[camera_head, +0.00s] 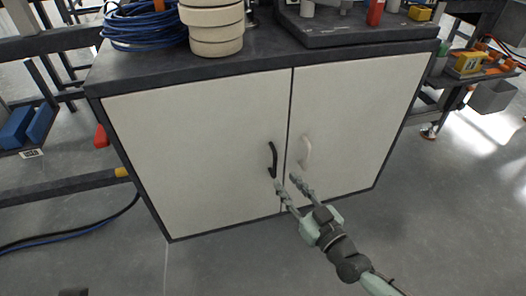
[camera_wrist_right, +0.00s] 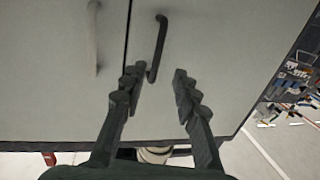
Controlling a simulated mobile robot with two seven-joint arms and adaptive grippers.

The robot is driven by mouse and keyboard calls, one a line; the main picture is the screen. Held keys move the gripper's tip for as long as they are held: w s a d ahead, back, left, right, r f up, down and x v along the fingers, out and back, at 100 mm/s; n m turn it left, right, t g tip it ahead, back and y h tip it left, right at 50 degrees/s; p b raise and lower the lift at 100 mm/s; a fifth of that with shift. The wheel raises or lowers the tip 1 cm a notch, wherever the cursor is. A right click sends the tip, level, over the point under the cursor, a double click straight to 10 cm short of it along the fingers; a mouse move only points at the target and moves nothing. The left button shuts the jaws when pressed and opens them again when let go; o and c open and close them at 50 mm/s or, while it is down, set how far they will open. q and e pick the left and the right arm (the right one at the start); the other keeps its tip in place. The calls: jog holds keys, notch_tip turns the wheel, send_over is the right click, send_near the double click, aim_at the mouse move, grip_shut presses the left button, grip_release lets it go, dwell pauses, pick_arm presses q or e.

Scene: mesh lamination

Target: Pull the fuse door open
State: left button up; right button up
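A cabinet with two white doors and dark edges stands ahead. The left door (camera_head: 190,150) bears a black curved handle (camera_head: 273,160) near the centre seam. The right door (camera_head: 350,120) bears a pale handle (camera_head: 305,150). Both doors are closed. I cannot tell from any label which is the fuse door. My right gripper (camera_head: 286,181) is open and empty, just below the handles. In the right wrist view, the black handle (camera_wrist_right: 158,48) shows beyond the gap between the open fingers (camera_wrist_right: 157,82), with its end close to one fingertip; the pale handle (camera_wrist_right: 92,40) lies to the left.
The dark cabinet top (camera_head: 270,54) holds a blue cable coil (camera_head: 145,28), stacked beige rings (camera_head: 213,28) and a dark tray (camera_head: 345,32). Shelving with blue bins (camera_head: 27,127) stands at left, a tool cart (camera_head: 470,70) at right.

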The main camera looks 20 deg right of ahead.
aim_at(274, 175)
pick_arm(q)
jog(key=shift+w+d+r+t, duration=0.45)
jog(key=shift+w+d, duration=0.15)
jog(key=shift+w, duration=0.2)
pick_arm(e)
jog(key=shift+t, duration=0.3)
jog(key=shift+d+r+x, duration=0.1)
jog(key=shift+r+x, duration=0.05)
jog(key=shift+x, duration=1.85)
jog(key=shift+d+r+x, duration=0.1)
jog(key=shift+x, duration=1.85)
jog(key=shift+c, duration=0.6)
grip_shut()
